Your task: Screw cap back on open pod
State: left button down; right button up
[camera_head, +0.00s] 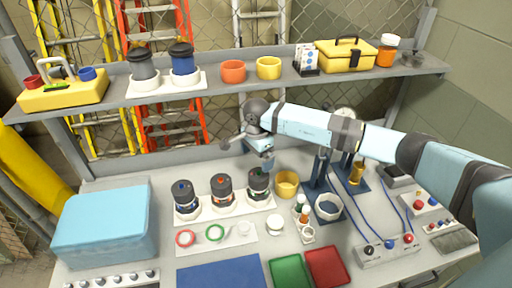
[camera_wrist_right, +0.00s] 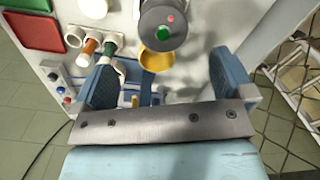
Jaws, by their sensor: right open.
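Three dark pods stand in white holders on the bench: one with a blue top centre (camera_head: 186,196), one with a red one (camera_head: 222,190) and one with a green one (camera_head: 258,184). My right gripper (camera_head: 264,160) is above and just behind the green-centred pod, open and apart from it. In the right wrist view my right gripper (camera_wrist_right: 163,72) has its fingers wide apart with nothing between them. The green-centred pod (camera_wrist_right: 162,22) is beyond the fingertips there. Which pod is open, and where its cap lies, I cannot tell. My left gripper is not in view.
A yellow cup (camera_head: 287,183), small bottles (camera_head: 301,205) and a blue stand (camera_head: 319,170) are to the right. A blue box (camera_head: 103,224) fills the left. A shelf (camera_head: 225,84) runs above.

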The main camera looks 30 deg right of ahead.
aim_at(257, 175)
notch_tip(257, 175, down, 10)
jog(key=b, duration=0.4)
jog(key=shift+w, duration=0.1)
jog(key=shift+f, duration=0.55)
jog(key=shift+c, duration=0.2)
jog(key=c, duration=0.8)
jog(key=m, duration=0.5)
jog(key=shift+f, duration=0.1)
jog(key=m, duration=0.3)
jog(key=shift+p, duration=0.4)
jog(key=shift+m, duration=0.7)
